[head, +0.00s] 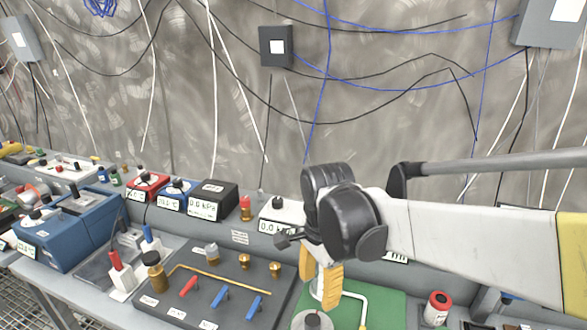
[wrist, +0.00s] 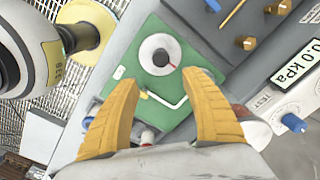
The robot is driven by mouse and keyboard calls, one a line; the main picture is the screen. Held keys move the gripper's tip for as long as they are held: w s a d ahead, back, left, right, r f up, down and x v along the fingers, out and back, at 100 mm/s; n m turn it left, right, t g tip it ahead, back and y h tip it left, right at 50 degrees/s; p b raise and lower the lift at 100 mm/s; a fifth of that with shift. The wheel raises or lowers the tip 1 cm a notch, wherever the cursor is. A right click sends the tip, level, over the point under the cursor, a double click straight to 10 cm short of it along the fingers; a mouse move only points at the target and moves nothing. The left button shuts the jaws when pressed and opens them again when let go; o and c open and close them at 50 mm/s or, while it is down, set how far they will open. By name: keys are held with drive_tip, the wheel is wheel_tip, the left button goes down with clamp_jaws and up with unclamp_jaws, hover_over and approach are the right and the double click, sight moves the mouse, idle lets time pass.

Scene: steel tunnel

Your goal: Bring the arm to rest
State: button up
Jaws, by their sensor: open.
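My gripper (wrist: 160,110) shows in the wrist view as two orange-yellow fingers spread wide apart, with nothing between them. Below it in that view lie a green board (wrist: 178,112) with a round white dial (wrist: 160,54) and a white bent tube (wrist: 172,100). In the head view my gripper (head: 322,285) hangs fingers down in front of the green board (head: 385,306). My arm reaches in from the right, and its black wrist joint hides part of the bench behind. Whether the fingertips touch the board cannot be told.
Left of the gripper stands a dark panel (head: 232,296) with red and blue levers and brass fittings. Black (head: 212,200), blue and red meter boxes line the back of the bench. A red-capped jar (head: 437,308) stands to the right. Cables hang on the wall.

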drive_tip(key=s+d+r+n+t, duration=0.3)
drive_tip(key=s+d+n+t, duration=0.3)
drive_tip(key=s+d+n, duration=0.4)
drive_tip(key=d+n, duration=0.2)
drive_tip(key=d, duration=0.1)
drive_tip(key=shift+s+t, duration=0.15)
drive_tip(key=shift+t, duration=0.25)
idle(1.3)
